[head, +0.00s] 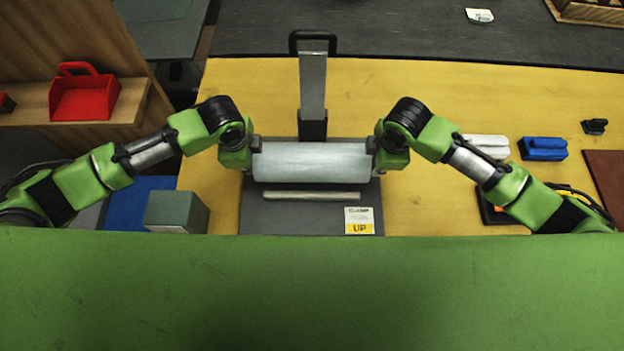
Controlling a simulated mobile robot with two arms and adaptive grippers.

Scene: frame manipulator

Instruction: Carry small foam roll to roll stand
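A pale grey-white foam roll (311,163) lies crosswise in the middle of the head view, over a dark grey base plate (290,222). My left gripper (255,148) is at the roll's left end and my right gripper (374,150) is at its right end. Both seem to touch the ends, but their fingers are mostly hidden, so I cannot tell whether they are closed on it. I cannot tell whether the roll rests on the plate or is held above it. An upright grey post with a black handle (312,90) stands behind the roll; I cannot tell whether it belongs to the roll stand.
A grey-green box (176,211) is at left, a red scoop-like bin (84,95) on a wooden shelf. Blue (543,149) and white (487,146) blocks lie right on the yellow table (430,95).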

